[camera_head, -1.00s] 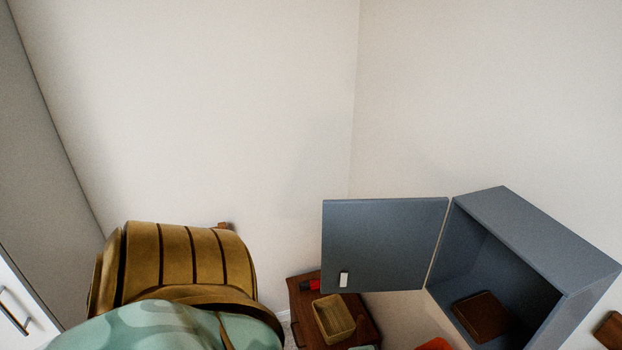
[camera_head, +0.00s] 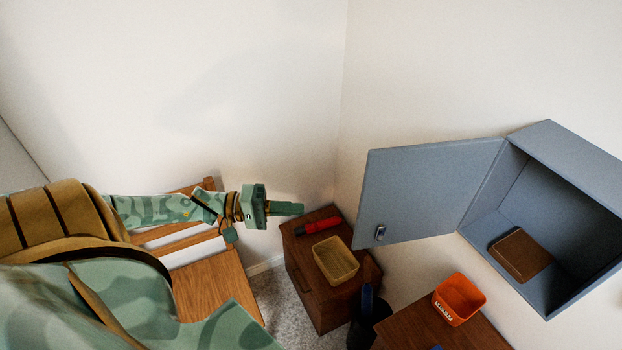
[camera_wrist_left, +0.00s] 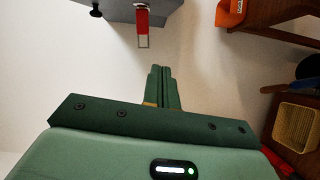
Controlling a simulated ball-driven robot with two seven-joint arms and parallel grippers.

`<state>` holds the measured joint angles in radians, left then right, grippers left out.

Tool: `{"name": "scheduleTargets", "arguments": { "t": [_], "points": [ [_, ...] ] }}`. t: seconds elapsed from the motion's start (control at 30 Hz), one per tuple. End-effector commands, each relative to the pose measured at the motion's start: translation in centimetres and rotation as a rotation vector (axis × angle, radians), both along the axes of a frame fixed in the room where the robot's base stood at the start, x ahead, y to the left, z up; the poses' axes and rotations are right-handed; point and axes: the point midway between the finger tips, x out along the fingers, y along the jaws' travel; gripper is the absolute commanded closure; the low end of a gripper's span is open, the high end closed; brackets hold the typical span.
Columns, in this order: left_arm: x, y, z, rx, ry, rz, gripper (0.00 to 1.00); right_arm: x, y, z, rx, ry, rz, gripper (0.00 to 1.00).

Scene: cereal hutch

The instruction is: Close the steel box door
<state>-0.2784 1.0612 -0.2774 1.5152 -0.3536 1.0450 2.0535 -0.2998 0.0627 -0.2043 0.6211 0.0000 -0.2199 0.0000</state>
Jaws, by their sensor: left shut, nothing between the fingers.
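The steel box (camera_head: 575,165) is a blue-grey wall cabinet at the right of the head view. Its door (camera_head: 425,190) stands wide open, swung out to the left, with a small metal handle (camera_head: 380,233) near its lower free corner. My left gripper (camera_head: 300,208) is shut and empty, left of the door and apart from it. In the left wrist view my shut fingers (camera_wrist_left: 163,72) point toward a grey panel (camera_wrist_left: 125,10) at the top edge, with a red and pale piece hanging from it. My right gripper is not in view.
A brown block (camera_head: 520,254) lies inside the box. Below are a dark wooden cabinet (camera_head: 310,275) with a tan basket (camera_head: 335,260) and a red object (camera_head: 318,226), and a brown table (camera_head: 410,325) with an orange bin (camera_head: 458,299). A wooden chair (camera_head: 215,285) stands left.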

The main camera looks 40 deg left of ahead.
Motion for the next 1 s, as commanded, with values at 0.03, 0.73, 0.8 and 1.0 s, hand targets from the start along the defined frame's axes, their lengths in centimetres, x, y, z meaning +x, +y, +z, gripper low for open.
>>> {"name": "scheduleTargets", "arguments": {
  "t": [0.03,0.73,0.8,1.0],
  "points": [
    [-0.2,-0.2,0.7,-0.040,0.026,-0.023,1.00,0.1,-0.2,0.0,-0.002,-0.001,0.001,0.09],
    [4.9,-9.4,1.5,-0.088,0.058,-0.046,1.00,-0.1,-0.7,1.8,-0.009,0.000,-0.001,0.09],
    [4.3,-10.1,1.5,-0.087,0.057,-0.044,1.00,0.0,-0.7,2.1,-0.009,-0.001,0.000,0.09],
    [3.3,-11.3,1.3,-0.086,0.057,-0.045,1.00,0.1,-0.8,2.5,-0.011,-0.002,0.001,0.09]
  ]
}}
